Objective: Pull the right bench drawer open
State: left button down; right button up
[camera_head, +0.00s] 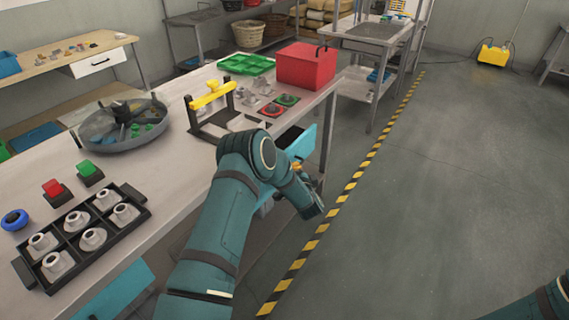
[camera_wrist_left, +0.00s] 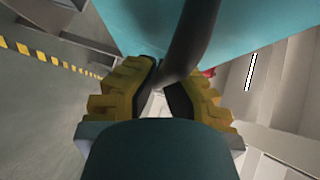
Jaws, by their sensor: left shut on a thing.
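The right bench drawer has a light-blue front (camera_head: 303,143) and stands partly out from the bench, with a dark opening showing behind the front. The same light-blue front fills the top of the left wrist view (camera_wrist_left: 130,25). A dark curved handle (camera_wrist_left: 192,40) runs down from it between my fingers. My left gripper (camera_wrist_left: 165,88), with yellow ribbed fingers, is shut on this handle. In the head view my left arm hides most of the gripper and the handle. My right gripper is out of view; only part of my right arm shows at the bottom right.
The bench top (camera_head: 165,195) holds a black tray of white parts (camera_head: 140,207), a round grey bowl (camera_head: 95,128), a yellow-handled frame (camera_head: 190,103) and a red box (camera_head: 305,62). Open floor (camera_head: 440,200) lies right of the bench, past a yellow-black stripe (camera_head: 345,192).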

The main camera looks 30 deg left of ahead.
pick_arm(q)
jog(key=s+d, duration=0.1)
jog(key=d, duration=1.8)
jog(key=shift+s+d+r, duration=0.15)
jog(key=c, duration=1)
grip_release()
jog(key=shift+s, duration=0.1)
jog(key=v, duration=1.1)
jog(key=shift+s+d, duration=0.3)
